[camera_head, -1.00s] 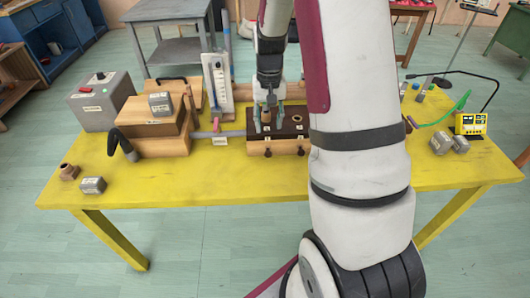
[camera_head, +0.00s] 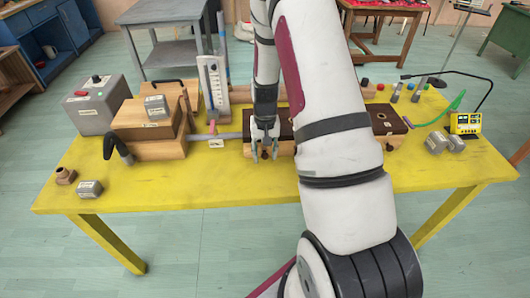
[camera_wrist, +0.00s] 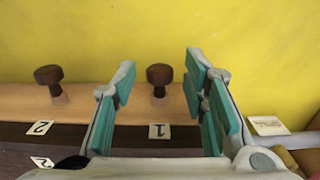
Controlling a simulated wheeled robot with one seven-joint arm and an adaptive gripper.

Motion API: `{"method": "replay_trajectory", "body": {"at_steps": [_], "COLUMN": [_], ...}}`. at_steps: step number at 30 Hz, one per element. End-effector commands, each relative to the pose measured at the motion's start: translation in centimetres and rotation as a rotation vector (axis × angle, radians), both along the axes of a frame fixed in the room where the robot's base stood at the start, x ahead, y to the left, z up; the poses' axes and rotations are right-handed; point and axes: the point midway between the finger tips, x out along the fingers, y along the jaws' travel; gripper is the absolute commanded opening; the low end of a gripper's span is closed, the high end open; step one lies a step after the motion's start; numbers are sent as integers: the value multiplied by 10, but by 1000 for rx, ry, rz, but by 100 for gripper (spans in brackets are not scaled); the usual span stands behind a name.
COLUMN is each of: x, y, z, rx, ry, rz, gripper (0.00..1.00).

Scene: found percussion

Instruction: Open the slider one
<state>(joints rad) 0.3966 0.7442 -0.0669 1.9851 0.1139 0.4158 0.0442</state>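A long wooden box with a dark brown top (camera_head: 386,120) lies on the yellow table, with dark knobs along its front. In the wrist view a dark round knob (camera_wrist: 160,77) stands beside a label "1" (camera_wrist: 158,131). A second knob (camera_wrist: 50,77) stands beside a label "2" (camera_wrist: 40,127). My gripper (camera_head: 264,142) is at the left front of the box. In the wrist view my gripper (camera_wrist: 162,85) is open, with one finger on each side of the knob by label "1" and visible gaps to it. My arm hides the middle of the box.
A wooden block (camera_head: 146,118) and grey case (camera_head: 97,103) stand to the left. A yellow meter (camera_head: 465,123) is at the right.

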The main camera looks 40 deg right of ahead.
Motion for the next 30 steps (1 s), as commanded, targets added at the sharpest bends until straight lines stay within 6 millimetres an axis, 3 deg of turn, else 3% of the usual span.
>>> {"method": "replay_trajectory", "body": {"at_steps": [3, 9, 16, 22, 30], "x": [0, 0, -3, -25, -25], "y": [0, 0, 2, 16, 16], "z": [0, 0, 1, 2, 0], "rx": [0, 0, 1, 1, 0], "ry": [0, 0, 1, 3, 1], "rz": [0, 0, 1, 2, 1], "gripper": [40, 0, 0, 0, 0]}}
